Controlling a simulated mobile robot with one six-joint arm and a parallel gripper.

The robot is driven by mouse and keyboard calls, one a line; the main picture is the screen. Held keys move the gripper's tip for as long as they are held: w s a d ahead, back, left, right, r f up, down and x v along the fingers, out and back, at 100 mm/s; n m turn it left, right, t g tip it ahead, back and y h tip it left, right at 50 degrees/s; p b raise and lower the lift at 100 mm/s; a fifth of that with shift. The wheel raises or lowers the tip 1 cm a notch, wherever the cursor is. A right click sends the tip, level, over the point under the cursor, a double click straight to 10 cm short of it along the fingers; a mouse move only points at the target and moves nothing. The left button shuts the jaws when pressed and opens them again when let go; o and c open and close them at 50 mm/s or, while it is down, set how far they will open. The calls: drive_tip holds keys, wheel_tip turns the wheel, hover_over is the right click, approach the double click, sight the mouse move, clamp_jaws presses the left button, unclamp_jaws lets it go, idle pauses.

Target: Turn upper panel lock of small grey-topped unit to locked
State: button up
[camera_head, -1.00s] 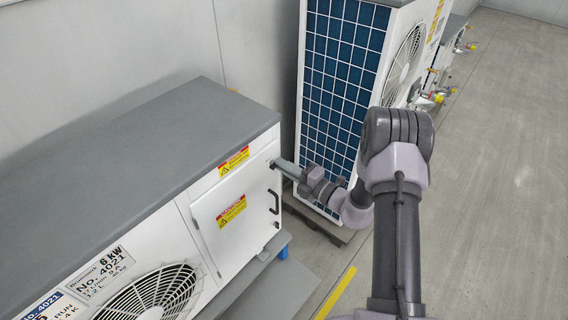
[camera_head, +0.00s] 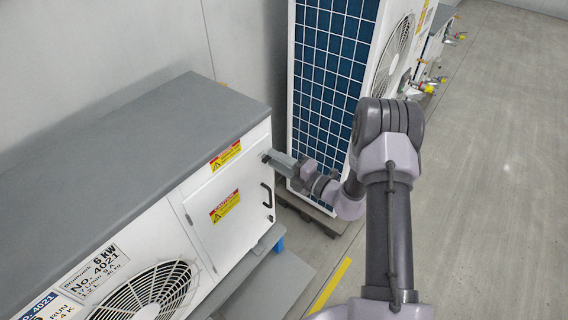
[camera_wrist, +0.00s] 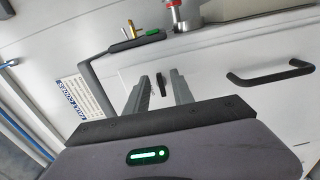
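The small grey-topped unit (camera_head: 140,135) stands at the left in the head view, with a white end panel. In the wrist view its upper panel lock (camera_wrist: 161,85) is a small dark wing-shaped knob on the white panel. My gripper (camera_wrist: 158,78) is open, with one finger on each side of the lock and gaps showing on both sides. I cannot tell how far the fingertips are from the panel. In the head view my gripper (camera_head: 268,156) is at the panel's upper corner and hides the lock.
A black panel handle (camera_wrist: 270,72) is right of the lock in the wrist view. A tall blue-finned unit (camera_head: 325,90) stands close behind my gripper. Open floor (camera_head: 490,180) lies at the right.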

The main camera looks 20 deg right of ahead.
drive_tip(key=v, duration=1.7)
drive_tip(key=s+a+r+n+g+y+b, duration=0.1)
drive_tip(key=s+a+n+g+b, duration=0.4)
drive_tip(key=a+n, duration=0.4)
drive_tip(key=s+a+r+n+g+y+b, duration=0.1)
drive_tip(key=s+a+r+n+g+b, duration=0.2)
drive_tip(key=a+n+g, duration=0.55)
drive_tip(key=s+d+f+n+t+h+b, duration=0.1)
drive_tip(key=s+n+h+b, duration=0.4)
drive_tip(key=n, duration=0.7)
drive_tip(key=s+d+f+n+t+h+b, duration=0.1)
drive_tip(key=s+n+t+h+b, duration=0.2)
drive_tip(key=n, duration=1)
drive_tip(key=s+h+b, duration=0.2)
drive_tip(key=s+b, duration=0.1)
drive_tip(key=shift+s+f+t+h+b, duration=0.3)
drive_tip(key=shift+s+f+t+b, duration=0.05)
drive_tip(key=shift+f+b, duration=0.05)
